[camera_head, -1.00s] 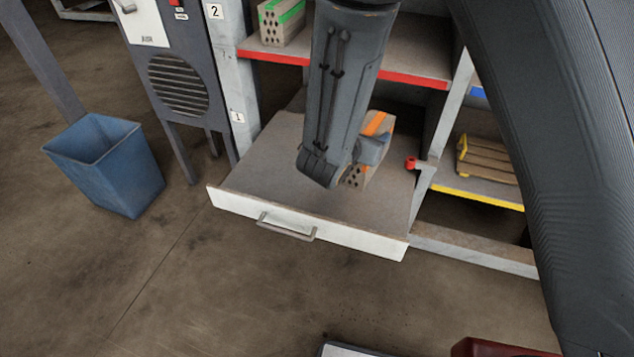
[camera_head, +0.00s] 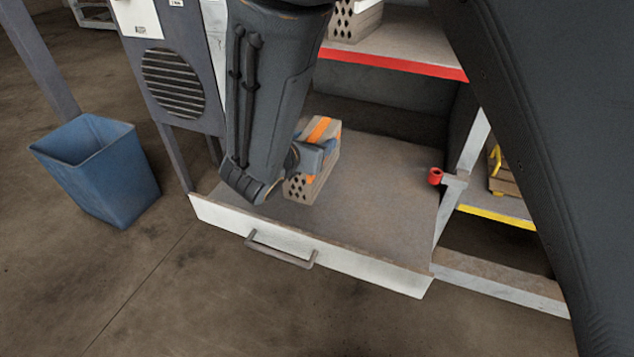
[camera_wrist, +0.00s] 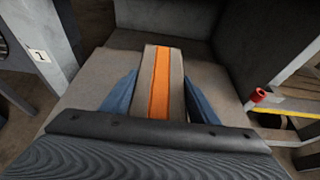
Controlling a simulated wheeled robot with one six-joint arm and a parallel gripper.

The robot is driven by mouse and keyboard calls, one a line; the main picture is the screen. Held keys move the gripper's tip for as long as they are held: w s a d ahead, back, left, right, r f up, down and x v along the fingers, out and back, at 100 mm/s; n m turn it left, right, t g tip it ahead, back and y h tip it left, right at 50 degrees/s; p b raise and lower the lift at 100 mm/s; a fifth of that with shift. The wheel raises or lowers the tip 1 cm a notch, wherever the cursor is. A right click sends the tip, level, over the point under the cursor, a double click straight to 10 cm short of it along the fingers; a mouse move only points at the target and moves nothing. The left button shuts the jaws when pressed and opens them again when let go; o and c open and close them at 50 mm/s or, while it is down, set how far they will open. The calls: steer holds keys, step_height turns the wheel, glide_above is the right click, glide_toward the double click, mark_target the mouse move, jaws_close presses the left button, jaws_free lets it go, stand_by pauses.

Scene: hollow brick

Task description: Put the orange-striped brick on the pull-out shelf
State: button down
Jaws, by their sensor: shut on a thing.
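The orange-striped brick (camera_head: 313,160) is a grey-beige hollow brick with diamond-shaped holes in its near end and an orange band. My gripper (camera_head: 312,160) is shut on it, one jaw showing on its right side. In the wrist view the brick (camera_wrist: 161,75) sits between my gripper's two blue jaws (camera_wrist: 160,97), its striped face toward the camera. The pull-out shelf (camera_head: 370,222) is drawn out, with a white front and a metal handle. The brick is over the shelf's left part. I cannot tell whether its underside touches the shelf. My arm hides part of the shelf's left side.
A red-edged shelf (camera_head: 400,65) with another hollow brick (camera_head: 355,22) is above the back. A small red piece (camera_head: 435,176) stands at the right post. A yellow-edged shelf (camera_head: 497,214) is further right. A blue bin (camera_head: 100,170) stands on the floor at left. The pull-out shelf's right part is clear.

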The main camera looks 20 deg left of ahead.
steer(key=shift+f+b, duration=0.7)
steer(key=shift+f, duration=3.45)
steer(key=shift+f, duration=0.15)
steer(key=c, duration=0.7)
jaws_free()
